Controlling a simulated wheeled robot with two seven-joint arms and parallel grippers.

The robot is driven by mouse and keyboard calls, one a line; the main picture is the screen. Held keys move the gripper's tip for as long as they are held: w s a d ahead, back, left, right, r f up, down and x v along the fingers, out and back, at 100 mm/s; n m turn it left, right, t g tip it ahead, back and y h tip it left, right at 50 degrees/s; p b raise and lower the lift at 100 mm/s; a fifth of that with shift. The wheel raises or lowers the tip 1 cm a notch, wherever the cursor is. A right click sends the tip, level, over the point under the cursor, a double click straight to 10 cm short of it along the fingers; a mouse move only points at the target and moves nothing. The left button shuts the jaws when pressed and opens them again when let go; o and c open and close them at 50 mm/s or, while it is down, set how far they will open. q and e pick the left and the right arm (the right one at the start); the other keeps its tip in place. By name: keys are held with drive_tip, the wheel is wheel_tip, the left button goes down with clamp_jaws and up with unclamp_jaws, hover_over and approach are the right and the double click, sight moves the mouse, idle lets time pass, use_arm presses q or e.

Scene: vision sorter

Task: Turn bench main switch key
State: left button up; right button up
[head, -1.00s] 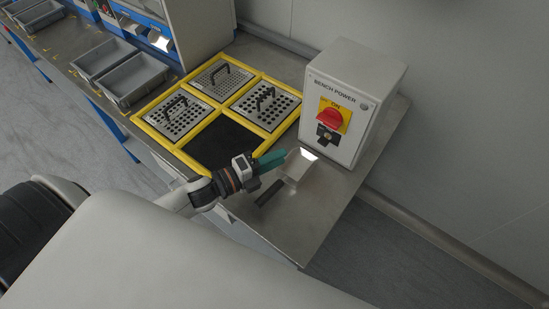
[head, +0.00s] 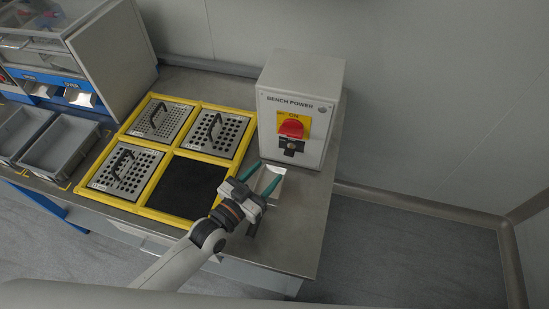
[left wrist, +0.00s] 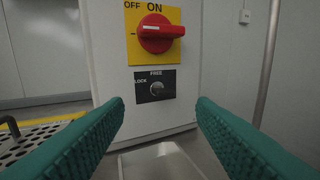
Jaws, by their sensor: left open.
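The grey bench power box (head: 273,140) stands on the bench's right end. Its red rotary switch (head: 291,129) sits on a yellow plate; in the left wrist view the red switch (left wrist: 157,33) has its handle lying crosswise under OFF and ON labels. Below it is a black plate (left wrist: 142,96) marked LOCK and FREE, with a small round metal key lock (left wrist: 157,89). No separate key can be made out. My left gripper (head: 264,172) is open and empty, in front of the box; its green fingers (left wrist: 160,105) spread either side of the lock, apart from it.
Grey bins (head: 60,150) stand further left. The wall is behind the box.

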sight(286, 155)
use_arm(q)
drive_tip(key=shift+w+d+f, duration=0.15)
drive_tip(key=shift+d+f, duration=0.15)
drive_tip(key=x, duration=0.7)
drive_tip(key=shift+w, duration=0.1)
drive_tip(key=c, duration=0.9)
drive_tip(key=shift+f+n+b, duration=0.2)
drive_tip(key=shift+n+b, duration=0.3)
drive_tip(key=shift+n, duration=0.1)
drive_tip(key=shift+r+n+t, duration=0.2)
drive_tip(key=shift+n+t, duration=0.1)
drive_tip(key=o, duration=0.9)
